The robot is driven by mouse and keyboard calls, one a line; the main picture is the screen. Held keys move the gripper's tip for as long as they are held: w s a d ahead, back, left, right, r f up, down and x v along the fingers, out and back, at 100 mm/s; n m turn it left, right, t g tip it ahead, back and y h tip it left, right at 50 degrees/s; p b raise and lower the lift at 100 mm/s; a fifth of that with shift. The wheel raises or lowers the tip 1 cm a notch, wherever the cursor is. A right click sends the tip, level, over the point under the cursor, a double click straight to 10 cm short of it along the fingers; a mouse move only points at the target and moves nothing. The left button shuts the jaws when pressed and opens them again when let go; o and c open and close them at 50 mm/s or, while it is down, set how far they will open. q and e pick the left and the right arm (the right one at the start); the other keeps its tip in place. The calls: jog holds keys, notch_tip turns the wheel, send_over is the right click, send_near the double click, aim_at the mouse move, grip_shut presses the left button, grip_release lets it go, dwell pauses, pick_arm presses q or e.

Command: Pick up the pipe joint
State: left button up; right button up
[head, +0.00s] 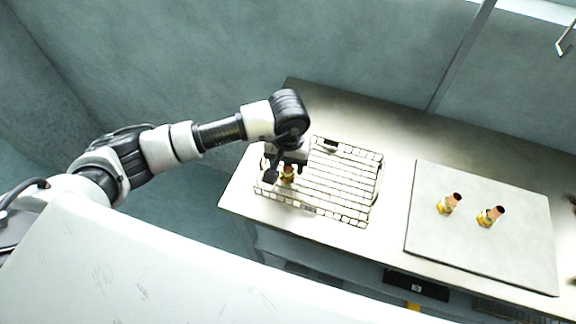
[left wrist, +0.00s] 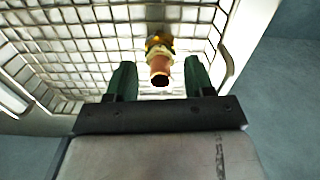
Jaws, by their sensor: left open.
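A pipe joint (head: 288,172) with a brass-coloured body and a copper-coloured end is at the left part of the wire mesh basket (head: 340,190). In the left wrist view the pipe joint (left wrist: 160,62) shows its open copper end towards the camera. My left gripper (head: 279,174) is above the left part of the basket, close to this joint. In the left wrist view its two green fingers (left wrist: 158,80) are apart, with the joint between and slightly beyond them. Two similar pipe joints, one on the left (head: 449,204) and one on the right (head: 490,216), stand on a grey board.
The grey board (head: 480,255) lies on the table (head: 395,150) to the right of the basket. The basket's wire rim surrounds the joint's area. A wall runs behind the table. The strip of table between basket and board is clear.

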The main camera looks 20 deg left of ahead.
pick_arm(q)
jog(key=shift+f, duration=0.55)
grip_shut()
jog(key=shift+r, duration=0.1)
